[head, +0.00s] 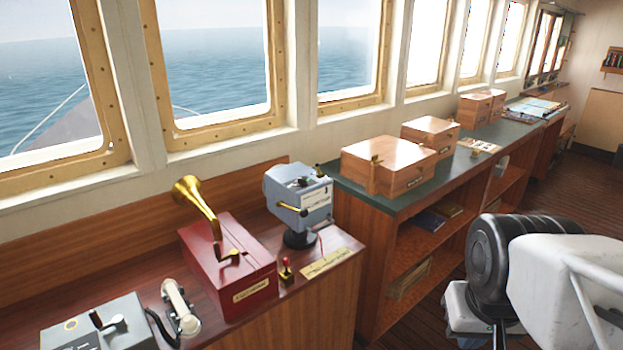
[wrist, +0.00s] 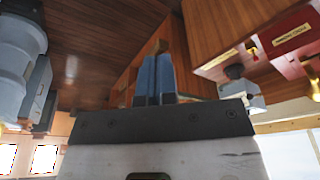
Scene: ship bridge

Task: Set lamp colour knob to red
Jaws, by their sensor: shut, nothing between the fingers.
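A blue-grey box (head: 298,196) stands on a dark round base on the wooden console in the head view. It has small dark controls on top, a yellow lever and a pale label. No knob is clearly marked as the lamp colour knob, and any colour markings are too small to read. A grey control box (head: 98,328) with a black lever and a round dial is at the bottom left. My gripper (wrist: 154,62) shows in the wrist view with its two blue fingers together and empty. It is apart from the console items and not visible in the head view.
A red box with a brass horn (head: 228,262), a white handset (head: 180,306) and a small red-and-yellow switch (head: 286,270) share the console (head: 315,308). Wooden boxes (head: 388,165) stand on the green-topped shelf. The red box also shows in the wrist view (wrist: 290,42).

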